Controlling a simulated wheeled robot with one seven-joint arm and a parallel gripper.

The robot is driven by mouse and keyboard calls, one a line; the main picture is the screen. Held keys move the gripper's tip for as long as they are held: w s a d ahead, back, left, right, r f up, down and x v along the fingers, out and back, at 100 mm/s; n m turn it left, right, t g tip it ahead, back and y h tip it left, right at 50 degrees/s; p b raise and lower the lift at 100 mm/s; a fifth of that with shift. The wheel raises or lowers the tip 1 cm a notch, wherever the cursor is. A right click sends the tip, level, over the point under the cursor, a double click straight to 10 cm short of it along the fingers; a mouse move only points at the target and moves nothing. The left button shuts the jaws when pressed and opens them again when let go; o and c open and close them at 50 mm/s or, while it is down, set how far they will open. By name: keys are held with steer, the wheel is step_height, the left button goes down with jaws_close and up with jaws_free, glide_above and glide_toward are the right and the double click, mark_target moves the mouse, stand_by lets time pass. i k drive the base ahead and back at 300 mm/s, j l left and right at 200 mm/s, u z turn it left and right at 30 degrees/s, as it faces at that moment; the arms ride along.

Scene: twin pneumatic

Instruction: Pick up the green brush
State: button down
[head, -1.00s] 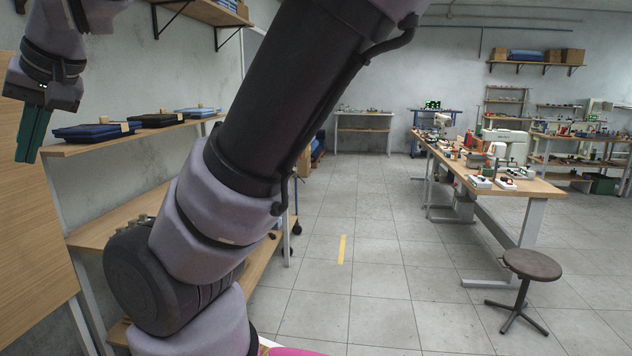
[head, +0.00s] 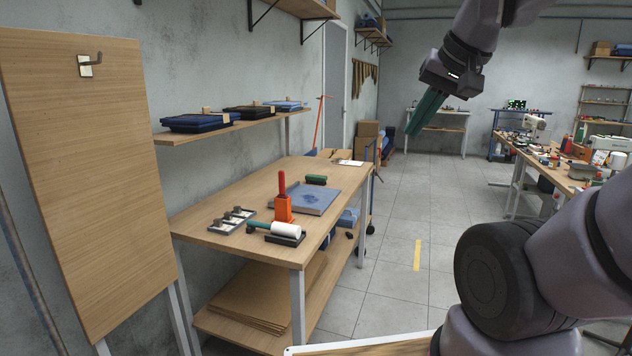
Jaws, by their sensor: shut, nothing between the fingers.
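A green brush (head: 316,179), seen as a small dark green block, lies on the wooden workbench (head: 345,183) behind a blue board (head: 308,200). My gripper (head: 410,133) is high in the air at the upper right, well apart from the brush and the bench. Its teal fingers point down and to the left. They are shut with nothing between them.
An orange holder with a red handle (head: 283,207), a white roller with a green handle (head: 286,229) and a metal-clipped plate (head: 231,220) stand on the bench's near part. Floor right of the bench is clear.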

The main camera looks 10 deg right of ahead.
mark_target(313, 179)
steer(key=i+l+z, duration=0.4)
steer(key=i+z, duration=0.4)
steer(key=i+l+z, duration=0.1)
steer(key=i+z, duration=0.3)
steer(key=i+u, duration=0.3)
steer(key=i+l+u, duration=0.15)
steer(key=i+u, duration=0.5)
steer(key=u, duration=0.15)
steer(key=i+u, duration=0.5)
steer(key=i+l+u, duration=0.2)
steer(key=u, duration=0.3)
steer(key=i+l, duration=0.05)
